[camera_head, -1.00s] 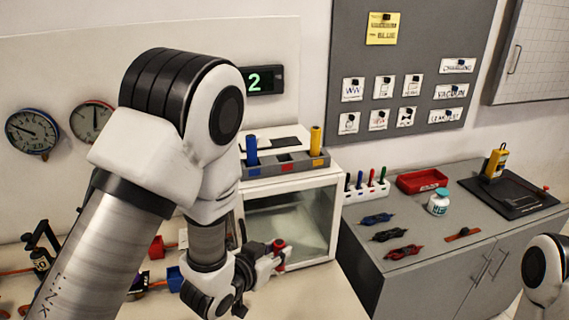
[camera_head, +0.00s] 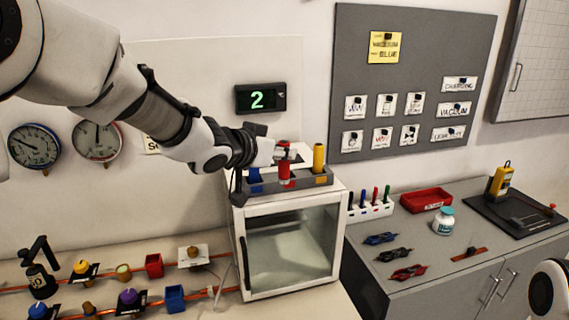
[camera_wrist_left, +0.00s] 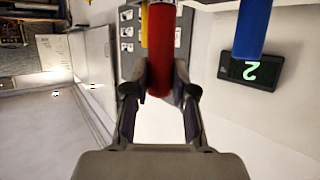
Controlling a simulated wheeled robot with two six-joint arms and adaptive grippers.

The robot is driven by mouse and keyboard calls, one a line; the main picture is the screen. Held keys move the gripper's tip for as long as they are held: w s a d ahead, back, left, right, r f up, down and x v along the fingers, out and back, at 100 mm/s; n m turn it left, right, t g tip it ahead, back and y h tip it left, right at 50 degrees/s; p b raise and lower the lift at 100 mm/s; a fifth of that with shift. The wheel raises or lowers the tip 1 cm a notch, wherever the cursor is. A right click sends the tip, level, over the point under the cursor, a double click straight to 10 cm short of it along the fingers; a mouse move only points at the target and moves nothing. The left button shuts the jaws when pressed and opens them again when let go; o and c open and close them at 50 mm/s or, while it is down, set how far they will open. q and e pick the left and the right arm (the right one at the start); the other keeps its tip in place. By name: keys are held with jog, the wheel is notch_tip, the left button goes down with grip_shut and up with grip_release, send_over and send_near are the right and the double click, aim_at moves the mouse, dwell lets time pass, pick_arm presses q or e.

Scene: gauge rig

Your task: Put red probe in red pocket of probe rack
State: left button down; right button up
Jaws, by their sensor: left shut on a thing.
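The red probe (camera_head: 284,166) stands upright at the middle of the grey probe rack (camera_head: 303,183), over the red-marked pocket. I cannot tell how deep its lower end sits. My left gripper (camera_head: 279,152) is shut on its upper part. In the left wrist view the red probe (camera_wrist_left: 160,60) lies between the fingers (camera_wrist_left: 159,95). The blue probe (camera_head: 254,175) stands at the rack's left and the yellow probe (camera_head: 318,158) at its right. The pocket opening is hidden. My right gripper is out of view.
The rack sits on a white glass-fronted cabinet (camera_head: 290,245). A digital display (camera_head: 260,97) showing 2 hangs behind it. Gauges (camera_head: 34,146) are at the left wall. A grey bench (camera_head: 430,250) with a red tray (camera_head: 426,200) is at the right.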

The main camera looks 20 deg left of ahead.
pick_arm(q)
jog(key=w+f, duration=0.1)
jog(key=w, duration=0.1)
jog(key=w+f+p, duration=0.1)
jog(key=w, duration=0.1)
jog(key=w+a+f, duration=0.1)
jog(key=w, duration=0.1)
jog(key=shift+w+a+f, duration=0.1)
jog(key=shift+w+f, duration=0.05)
jog(key=shift+f, duration=0.05)
jog(key=shift+w+f, duration=0.1)
jog(key=shift+f, duration=0.2)
jog(key=c, duration=1.2)
grip_release()
jog(key=shift+f, duration=0.1)
